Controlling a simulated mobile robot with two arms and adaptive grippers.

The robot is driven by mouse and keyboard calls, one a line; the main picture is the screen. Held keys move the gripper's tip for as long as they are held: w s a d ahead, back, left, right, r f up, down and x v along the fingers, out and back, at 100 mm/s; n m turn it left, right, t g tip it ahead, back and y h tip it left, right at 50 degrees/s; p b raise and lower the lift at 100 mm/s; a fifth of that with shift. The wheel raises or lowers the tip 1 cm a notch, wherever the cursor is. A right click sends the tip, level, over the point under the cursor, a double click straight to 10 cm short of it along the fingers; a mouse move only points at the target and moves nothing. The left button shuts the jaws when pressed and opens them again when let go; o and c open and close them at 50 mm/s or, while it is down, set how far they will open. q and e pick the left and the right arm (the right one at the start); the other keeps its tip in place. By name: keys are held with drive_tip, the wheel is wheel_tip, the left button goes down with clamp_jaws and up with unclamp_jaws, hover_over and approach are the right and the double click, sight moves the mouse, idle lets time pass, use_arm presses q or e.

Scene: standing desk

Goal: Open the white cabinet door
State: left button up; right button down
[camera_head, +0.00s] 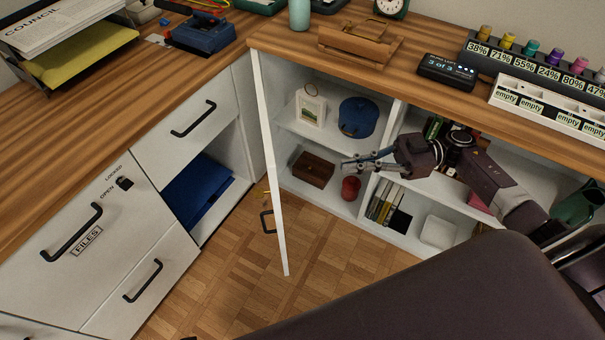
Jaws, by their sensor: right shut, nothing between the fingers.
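The white cabinet door (268,160) stands swung out from the cabinet and shows almost edge-on. My right gripper (346,167) is shut and empty. It is to the right of the door, in front of the open shelves, with its fingers pointing left toward the door and apart from it. My left gripper is not in view.
Shelves hold a blue pot (357,117), a picture frame (311,108), a brown box (313,170), a red cup (350,188) and books (383,203). White drawers (106,230) stand left of the door. The wooden floor (230,275) below is clear.

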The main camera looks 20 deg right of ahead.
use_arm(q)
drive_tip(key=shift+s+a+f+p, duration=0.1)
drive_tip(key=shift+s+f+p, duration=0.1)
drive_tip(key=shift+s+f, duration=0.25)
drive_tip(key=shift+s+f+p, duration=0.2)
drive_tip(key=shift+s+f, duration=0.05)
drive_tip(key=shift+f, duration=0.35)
use_arm(e)
drive_tip(key=w+a, duration=0.2)
drive_tip(key=a, duration=1.1)
drive_tip(key=shift+w+a, duration=0.2)
drive_tip(key=shift+w, duration=0.1)
